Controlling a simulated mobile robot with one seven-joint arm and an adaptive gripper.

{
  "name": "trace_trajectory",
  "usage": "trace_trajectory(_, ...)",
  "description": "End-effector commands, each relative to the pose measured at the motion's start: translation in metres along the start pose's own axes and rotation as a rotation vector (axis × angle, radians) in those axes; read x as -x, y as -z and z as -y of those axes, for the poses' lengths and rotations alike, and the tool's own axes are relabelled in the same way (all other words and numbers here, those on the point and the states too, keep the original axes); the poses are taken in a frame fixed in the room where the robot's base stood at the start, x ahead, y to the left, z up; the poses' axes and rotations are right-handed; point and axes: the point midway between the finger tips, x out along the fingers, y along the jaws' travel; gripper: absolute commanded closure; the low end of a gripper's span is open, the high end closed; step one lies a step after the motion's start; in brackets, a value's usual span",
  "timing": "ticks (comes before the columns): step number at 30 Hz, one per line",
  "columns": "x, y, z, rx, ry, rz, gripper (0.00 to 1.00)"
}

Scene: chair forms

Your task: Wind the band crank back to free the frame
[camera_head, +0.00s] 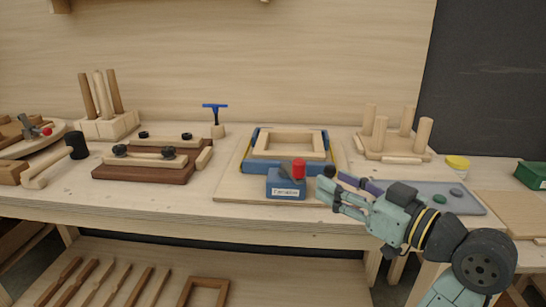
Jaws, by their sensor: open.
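The wooden frame (288,136) lies inside a blue band clamp (250,150) on a light board at the middle of the bench. A blue block (280,184) with a white label stands at the clamp's front. The red crank knob (299,168) sits on top of it with a dark crank arm beside it. My gripper (325,184) is open just to the right of the red knob, its fingers pointing left. I cannot tell whether a fingertip touches the knob. The gripper and arm cover part of the board's right side.
A peg stand (396,140) stands behind my arm to the right, with a grey tray (440,196) in front of it. A dark wooden jig (144,170) and a mallet (62,158) lie left. A blue T-handled tool (215,115) stands behind. Bare bench shows left of the board.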

Motion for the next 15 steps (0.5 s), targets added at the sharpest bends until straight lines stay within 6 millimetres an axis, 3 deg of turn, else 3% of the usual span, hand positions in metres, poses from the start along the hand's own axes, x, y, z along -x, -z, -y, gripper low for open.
trace_trajectory(5,-0.007,0.002,0.003,-0.002,-0.019,-0.005,0.58)
trace_trajectory(15,-0.07,0.003,0.002,-0.002,-0.014,-0.004,0.58)
